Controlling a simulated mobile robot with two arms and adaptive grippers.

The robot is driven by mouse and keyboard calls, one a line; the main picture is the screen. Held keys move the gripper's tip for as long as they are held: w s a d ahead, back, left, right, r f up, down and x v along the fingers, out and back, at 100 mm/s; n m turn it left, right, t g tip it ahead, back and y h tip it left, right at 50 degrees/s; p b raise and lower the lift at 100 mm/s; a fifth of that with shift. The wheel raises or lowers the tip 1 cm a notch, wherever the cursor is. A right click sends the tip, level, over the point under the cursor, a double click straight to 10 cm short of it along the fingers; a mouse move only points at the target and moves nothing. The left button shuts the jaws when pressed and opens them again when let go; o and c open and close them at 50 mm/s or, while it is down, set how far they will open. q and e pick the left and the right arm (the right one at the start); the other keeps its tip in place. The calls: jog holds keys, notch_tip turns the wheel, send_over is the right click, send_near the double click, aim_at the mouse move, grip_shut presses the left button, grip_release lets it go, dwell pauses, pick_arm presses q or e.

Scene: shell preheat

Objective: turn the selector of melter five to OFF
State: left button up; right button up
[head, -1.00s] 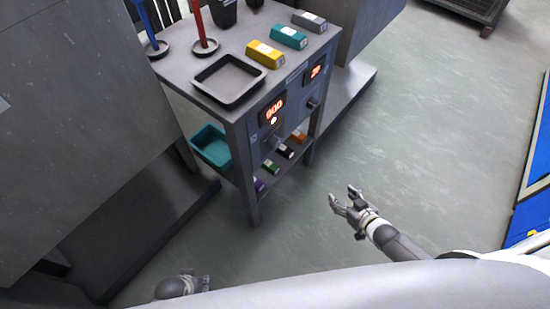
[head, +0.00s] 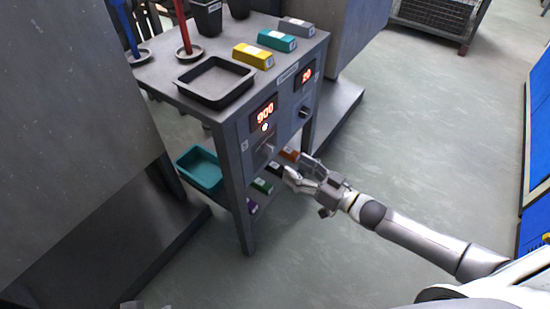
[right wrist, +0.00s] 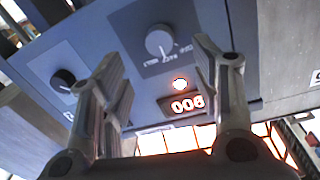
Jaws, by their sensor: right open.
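The melter panel (head: 283,105) is the front of the grey cart and carries two red displays. The knob's exact setting and the number on the panel are too small to read. My right gripper (head: 294,164) is open and empty, in front of the panel, with the knob between its fingers in the wrist view but farther off. Only a sliver of my left gripper (head: 130,304) shows.
A black knob (head: 304,112) sits under the right display, which reads 20. The cart top holds a dark tray (head: 215,98) and yellow, teal and grey blocks. A teal bin (head: 200,168) is on the lower shelf.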

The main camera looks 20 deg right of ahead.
aim_at(272, 154)
jog(key=b+x, duration=0.1)
jog(key=x, duration=0.7)
jog(key=shift+a, duration=0.1)
jog(key=shift+c, duration=0.4)
jog(key=c, duration=1)
